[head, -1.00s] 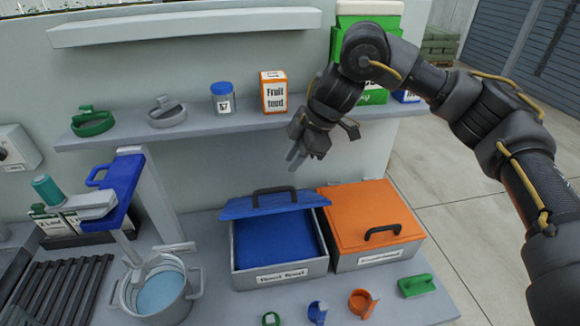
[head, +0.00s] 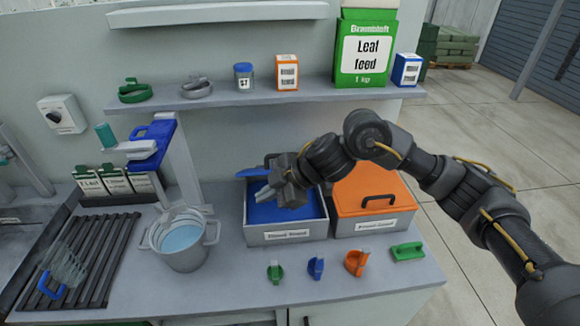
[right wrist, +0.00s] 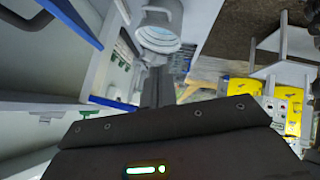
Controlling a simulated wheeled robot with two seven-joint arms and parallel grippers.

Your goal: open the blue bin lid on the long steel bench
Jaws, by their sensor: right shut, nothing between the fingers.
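The blue bin (head: 286,233) is a grey-walled box with a white label and a blue inside, on the long steel bench (head: 225,270). Its blue lid (head: 251,172) with a dark handle is raised at the bin's back edge, and the bin's front is uncovered. My right gripper (head: 268,193) is shut and empty, in front of the lid and over the bin's opening. It hides much of the lid and handle, and I cannot tell whether it touches them. My left gripper is not in view.
An orange-lidded bin (head: 366,197) stands right beside the blue one. A steel pot (head: 180,250) stands to the left, and several small coloured fittings lie in front. A shelf (head: 220,100) with jars and boxes runs above.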

